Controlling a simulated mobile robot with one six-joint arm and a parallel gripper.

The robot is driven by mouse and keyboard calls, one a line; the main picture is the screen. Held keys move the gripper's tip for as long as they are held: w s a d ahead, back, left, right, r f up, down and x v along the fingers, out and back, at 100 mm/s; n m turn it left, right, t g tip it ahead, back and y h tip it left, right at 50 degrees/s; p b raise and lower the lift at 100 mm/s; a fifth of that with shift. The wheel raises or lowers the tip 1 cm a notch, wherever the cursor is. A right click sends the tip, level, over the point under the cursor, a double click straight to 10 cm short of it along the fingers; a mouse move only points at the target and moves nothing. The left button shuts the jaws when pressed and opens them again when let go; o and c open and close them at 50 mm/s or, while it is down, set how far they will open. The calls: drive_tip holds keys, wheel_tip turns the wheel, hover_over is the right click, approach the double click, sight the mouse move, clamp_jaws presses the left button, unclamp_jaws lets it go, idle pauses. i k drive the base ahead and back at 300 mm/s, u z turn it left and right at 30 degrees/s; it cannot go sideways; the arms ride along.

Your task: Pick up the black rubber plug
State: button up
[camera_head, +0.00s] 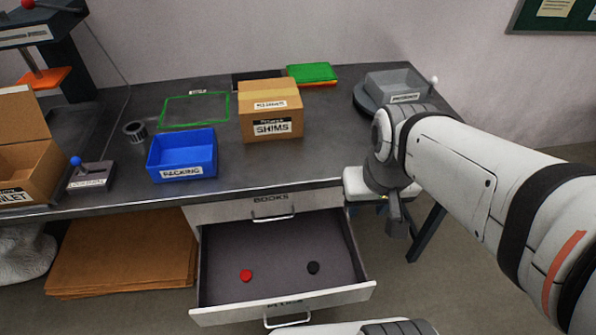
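The black rubber plug (313,268) appears as a small dark round piece on the floor of the open drawer (215,265), right of its middle. A similar red piece (246,275) lies to its left in the same drawer, apart from it. My gripper (396,222) points down to the right of the drawer, near the table's front edge. It is higher than the black plug and apart from it. Its fingers are small and seen at an angle, so their opening is unclear. I see nothing held in it.
A drawer front labelled BOOKS (238,211) is above the open drawer. On the table are a blue PACKING bin (182,175), a cardboard SHIMS box (271,127), a grey bin (397,85) and a lever switch (92,177). Brown cardboard sheets (120,260) lie left of the drawer.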

sight(313, 267)
drive_tip(key=u, duration=1)
drive_tip(key=k, duration=1.2)
drive_tip(key=z, duration=0.8)
drive_tip(key=i, duration=1)
drive_tip(key=u, duration=0.05)
